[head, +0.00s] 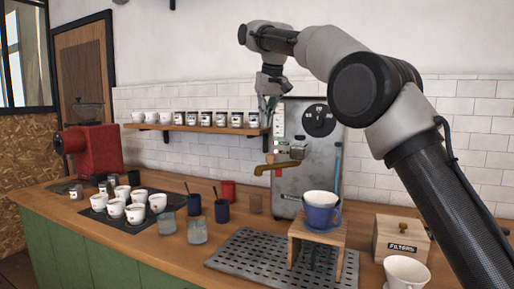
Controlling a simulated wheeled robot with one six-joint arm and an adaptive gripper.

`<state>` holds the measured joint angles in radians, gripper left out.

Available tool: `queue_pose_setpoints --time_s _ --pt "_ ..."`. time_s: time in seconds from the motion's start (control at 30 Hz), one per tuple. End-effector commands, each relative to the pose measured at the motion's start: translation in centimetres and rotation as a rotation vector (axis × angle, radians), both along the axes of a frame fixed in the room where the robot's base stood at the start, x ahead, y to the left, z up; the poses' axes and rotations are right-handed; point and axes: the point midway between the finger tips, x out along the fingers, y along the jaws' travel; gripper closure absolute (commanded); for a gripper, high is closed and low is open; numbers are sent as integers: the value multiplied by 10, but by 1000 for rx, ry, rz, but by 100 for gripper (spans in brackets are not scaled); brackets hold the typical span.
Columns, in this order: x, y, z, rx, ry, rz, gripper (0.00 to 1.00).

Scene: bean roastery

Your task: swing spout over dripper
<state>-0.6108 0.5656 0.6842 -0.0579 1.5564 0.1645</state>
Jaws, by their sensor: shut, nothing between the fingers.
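The brass spout (278,168) juts out to the left from the front of a grey metal water unit (322,174) with a round dial. Its outer end points left, away from the dripper. The white dripper (322,197) sits on a blue mug (320,216), which stands on a small wooden stand (316,236) in front of the unit, right of and below the spout. My gripper (269,105) is shut and empty. It hangs above the spout in the picture, near the unit's upper left edge, apart from the spout. Its fingertips are small and partly hard to make out.
A wall shelf (195,128) with cups and jars ends just left of my gripper. A perforated drip tray (250,262) lies under the stand. A filters box (402,239) and white cup (406,272) stand right. Cups, glasses and a red grinder (88,150) fill the left counter.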

Motion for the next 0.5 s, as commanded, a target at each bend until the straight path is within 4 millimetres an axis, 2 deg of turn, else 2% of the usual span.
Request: queue_pose_setpoints --time_s 0.33,0.5 --pt "1 0 -1 0 0 0 100" --pt "5 2 -16 -1 2 0 100"
